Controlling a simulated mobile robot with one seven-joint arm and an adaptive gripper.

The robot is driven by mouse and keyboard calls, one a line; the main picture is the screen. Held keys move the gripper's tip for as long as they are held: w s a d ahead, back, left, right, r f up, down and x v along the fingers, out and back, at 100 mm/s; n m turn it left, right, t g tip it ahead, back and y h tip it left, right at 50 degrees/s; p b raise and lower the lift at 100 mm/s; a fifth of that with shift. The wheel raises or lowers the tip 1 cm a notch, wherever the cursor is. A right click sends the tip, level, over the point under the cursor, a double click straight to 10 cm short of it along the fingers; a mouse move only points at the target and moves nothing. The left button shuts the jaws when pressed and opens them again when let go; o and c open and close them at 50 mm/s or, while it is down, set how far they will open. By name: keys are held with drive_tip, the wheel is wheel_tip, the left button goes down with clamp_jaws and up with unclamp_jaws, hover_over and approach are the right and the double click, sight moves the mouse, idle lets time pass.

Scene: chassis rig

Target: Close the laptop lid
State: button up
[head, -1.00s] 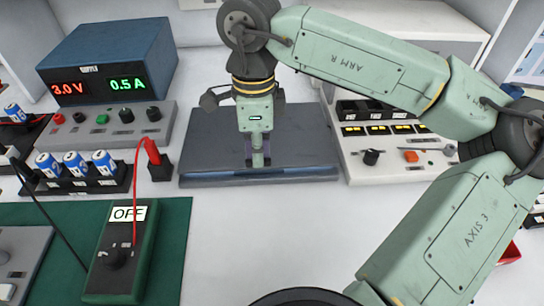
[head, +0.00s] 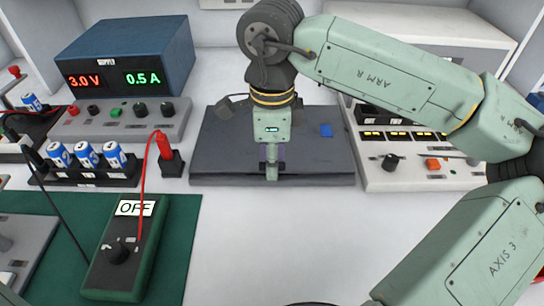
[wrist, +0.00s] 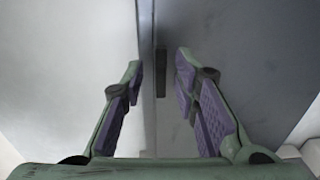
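The dark grey laptop (head: 225,150) lies on the white bench in the middle of the head view. Its lid lies flat or nearly flat over the base; a small remaining gap cannot be ruled out. A small blue patch (head: 326,130) shows on the lid's right part. My gripper (head: 270,174) points down at the middle of the laptop's front edge, over or touching it; contact is unclear. In the wrist view my gripper (wrist: 159,65) has its purple-padded fingers apart with nothing held between them. The dark laptop surface (wrist: 240,60) fills the right side there.
A blue power supply (head: 125,60) and batteries in a black holder (head: 90,178) stand to the left. A green meter marked OFF (head: 120,255) lies on a green mat. A white panel with knobs (head: 400,175) borders the laptop's right side. The bench in front is clear.

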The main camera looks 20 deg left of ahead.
drive_tip(key=shift+r, duration=0.15)
wheel_tip(320, 180, up, 12)
idle(0.6)
drive_tip(key=shift+s, duration=0.1)
